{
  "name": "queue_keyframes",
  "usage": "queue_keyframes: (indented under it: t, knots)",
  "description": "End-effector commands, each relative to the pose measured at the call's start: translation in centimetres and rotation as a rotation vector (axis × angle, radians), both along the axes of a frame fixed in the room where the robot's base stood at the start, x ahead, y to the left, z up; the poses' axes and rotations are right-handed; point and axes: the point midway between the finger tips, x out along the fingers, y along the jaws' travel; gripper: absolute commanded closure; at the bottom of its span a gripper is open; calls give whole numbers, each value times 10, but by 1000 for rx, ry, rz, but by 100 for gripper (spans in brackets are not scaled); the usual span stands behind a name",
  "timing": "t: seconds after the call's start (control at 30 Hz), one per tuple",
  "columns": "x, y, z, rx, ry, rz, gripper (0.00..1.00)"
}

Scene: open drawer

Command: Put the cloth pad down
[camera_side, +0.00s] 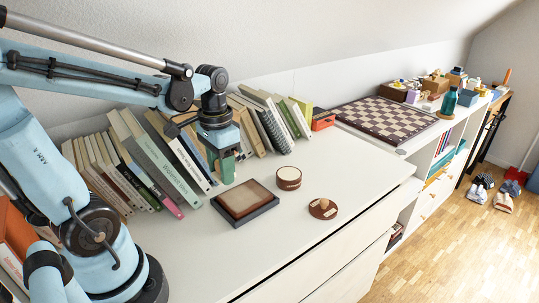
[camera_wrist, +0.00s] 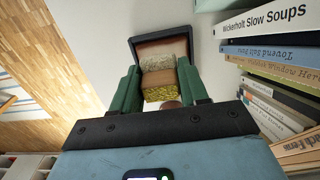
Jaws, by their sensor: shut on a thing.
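The cloth pad (camera_wrist: 158,78) is a small block with a brown face, a fuzzy grey-beige part and a yellowish edge. My gripper (camera_wrist: 161,88) has green fingers on both sides of it and is shut on it. In the side view my gripper (camera_side: 226,168) hangs over the white top, between the book row and a shallow dark tray. There the pad is mostly hidden by the fingers. The dark-rimmed tray (camera_side: 268,206) has a brown inside and lies in front of my gripper. In the wrist view the tray (camera_wrist: 134,45) shows beyond the pad.
A row of leaning books (camera_side: 160,165) stands close behind my gripper. A round brown tin (camera_side: 289,184) and a round wooden lid with a knob (camera_side: 323,209) sit right of the tray. A chessboard (camera_side: 385,118) lies farther right. The front of the white top is clear.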

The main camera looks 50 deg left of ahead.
Motion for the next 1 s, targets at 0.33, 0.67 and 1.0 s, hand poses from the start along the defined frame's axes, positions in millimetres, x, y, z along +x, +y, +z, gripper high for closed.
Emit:
queue_keyframes:
  t: [0.33, 0.67, 1.0]
  knots:
    - [18, -95, -1, 0, 0, -32, 85]
    - [4, -187, -1, 0, -1, -43, 85]
    - [-3, -213, -6, 0, -1, -35, 85]
